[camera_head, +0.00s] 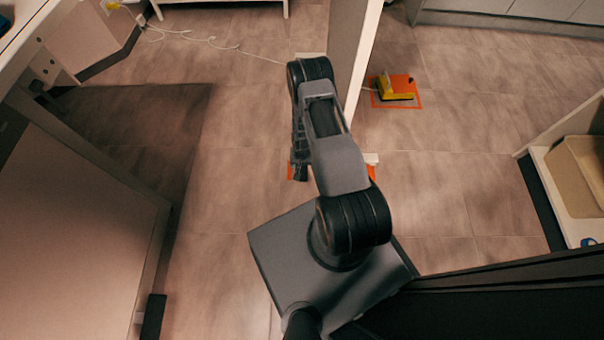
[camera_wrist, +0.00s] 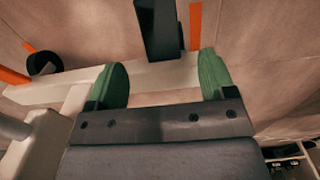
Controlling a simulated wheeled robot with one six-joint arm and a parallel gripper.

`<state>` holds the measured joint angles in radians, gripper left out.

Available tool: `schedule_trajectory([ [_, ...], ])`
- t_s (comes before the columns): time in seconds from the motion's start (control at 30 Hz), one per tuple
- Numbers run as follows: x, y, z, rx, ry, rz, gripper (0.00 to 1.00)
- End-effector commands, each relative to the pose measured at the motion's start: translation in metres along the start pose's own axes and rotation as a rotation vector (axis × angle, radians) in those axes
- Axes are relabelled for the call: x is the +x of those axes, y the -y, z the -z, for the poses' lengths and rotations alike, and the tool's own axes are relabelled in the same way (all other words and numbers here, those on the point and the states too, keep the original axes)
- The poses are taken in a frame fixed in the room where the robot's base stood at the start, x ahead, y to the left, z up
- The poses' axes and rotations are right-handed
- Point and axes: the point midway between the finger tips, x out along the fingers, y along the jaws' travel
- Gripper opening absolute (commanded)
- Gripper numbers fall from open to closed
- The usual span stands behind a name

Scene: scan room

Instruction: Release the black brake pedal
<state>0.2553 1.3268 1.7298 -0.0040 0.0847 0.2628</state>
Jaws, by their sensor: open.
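The black brake pedal (camera_wrist: 160,28) shows in the wrist view as a dark upright bar at the top middle. It meets or overlaps a white beam (camera_wrist: 152,76) that runs across the view. My gripper (camera_wrist: 163,64) is open, with its two green pads apart, one on each side of the pedal's line. The pedal lies just beyond the pads, and nothing is held. Whether a pad touches the white beam I cannot tell. In the head view my own arm hides the gripper's tips and the pedal. Only a white end (camera_head: 371,158) of the base shows beside the arm.
An orange-marked floor patch (camera_head: 371,172) shows under the arm. A yellow pedal-like object (camera_head: 395,88) stands on another orange square beyond a pale upright panel (camera_head: 350,50). A white cable (camera_head: 215,43) crosses the floor. A dark-framed panel (camera_head: 75,215) stands at left.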

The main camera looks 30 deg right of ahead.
Motion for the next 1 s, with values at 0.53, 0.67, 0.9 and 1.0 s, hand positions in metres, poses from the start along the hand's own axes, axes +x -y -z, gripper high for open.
schedule_trajectory([
  [0.53, 0.069, 0.000, 0.000, 0.000, 0.000, 0.000, 0.77],
  [0.67, 0.071, 0.000, 0.000, 0.000, -0.001, 0.000, 0.77],
  [0.9, 0.071, 0.000, 0.000, 0.000, 0.000, 0.000, 0.77],
  [1.0, 0.071, 0.000, 0.000, 0.000, 0.000, 0.000, 0.67],
])
